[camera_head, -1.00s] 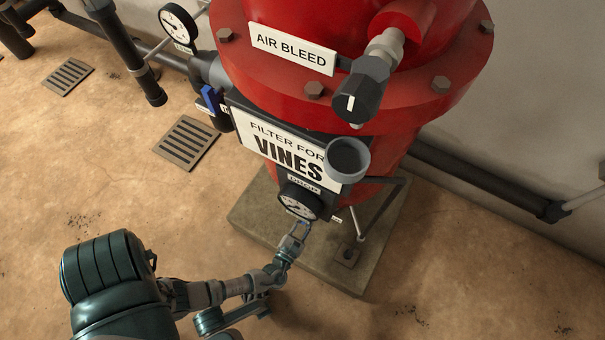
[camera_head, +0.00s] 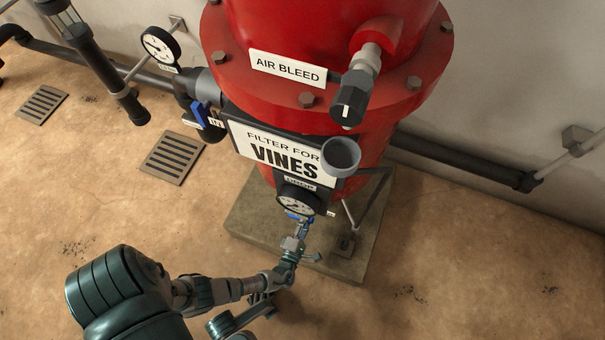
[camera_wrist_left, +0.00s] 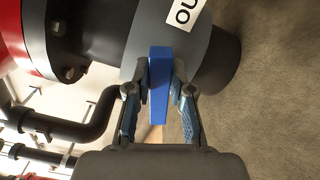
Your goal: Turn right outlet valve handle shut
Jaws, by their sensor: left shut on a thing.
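The blue valve handle (camera_wrist_left: 159,84) stands between the two fingers of my left gripper (camera_wrist_left: 160,78) in the left wrist view. The fingers are shut on it, one on each side. Behind it is the dark grey outlet valve body (camera_wrist_left: 205,55) with a partly cut-off white label reading "OU". In the head view my left gripper (camera_head: 302,226) is just below the drop gauge (camera_head: 297,200). A little of the blue handle (camera_head: 291,216) shows there; the gauge and gripper hide most of the valve. My right gripper is in neither view.
The red filter tank (camera_head: 325,50) stands on a concrete plinth (camera_head: 255,233). A grey cup (camera_head: 341,155) and the air bleed knob (camera_head: 348,104) stick out above the gauge. Another blue handle (camera_head: 199,114) is at the inlet. Open floor lies right of the plinth.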

